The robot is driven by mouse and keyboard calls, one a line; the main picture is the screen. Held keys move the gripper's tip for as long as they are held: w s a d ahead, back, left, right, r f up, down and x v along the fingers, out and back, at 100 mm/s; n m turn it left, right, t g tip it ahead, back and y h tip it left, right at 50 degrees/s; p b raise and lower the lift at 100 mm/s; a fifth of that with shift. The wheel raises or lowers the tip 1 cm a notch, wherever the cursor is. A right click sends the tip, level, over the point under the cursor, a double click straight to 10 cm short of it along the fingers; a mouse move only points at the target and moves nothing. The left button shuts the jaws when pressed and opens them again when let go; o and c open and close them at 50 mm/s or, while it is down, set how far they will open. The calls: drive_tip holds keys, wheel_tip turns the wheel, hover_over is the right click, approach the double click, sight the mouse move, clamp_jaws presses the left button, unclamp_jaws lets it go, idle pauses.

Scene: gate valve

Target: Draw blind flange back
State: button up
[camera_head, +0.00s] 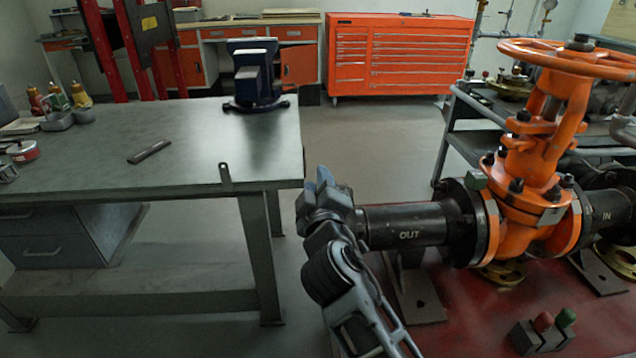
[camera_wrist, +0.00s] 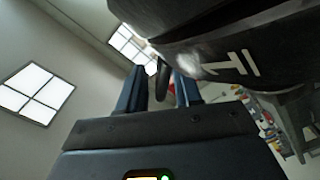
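A dark pipe marked OUT (camera_head: 409,235) runs left from the orange gate valve (camera_head: 530,165). Its left end is largely hidden by my gripper (camera_head: 325,188), and I cannot clearly make out the blind flange there. In the wrist view the pipe (camera_wrist: 235,65) with a white letter T fills the upper right. There my gripper (camera_wrist: 160,80) has two blue-grey fingers standing apart. A dark rounded piece (camera_wrist: 163,80), perhaps part of the blind flange, shows between them with gaps on both sides. I see no clear contact.
A workbench (camera_head: 210,165) with a vise (camera_head: 253,80) and a dark bar (camera_head: 149,151) stands close on the left. A red base (camera_head: 470,325) carries the valve, with small red and green knobs (camera_head: 545,325) in front. Open floor lies behind, before an orange tool cabinet (camera_head: 400,55).

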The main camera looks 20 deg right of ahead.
drive_tip(key=shift+c, duration=0.2)
clamp_jaws()
drive_tip(key=shift+d, duration=0.1)
drive_tip(key=shift+r, duration=0.1)
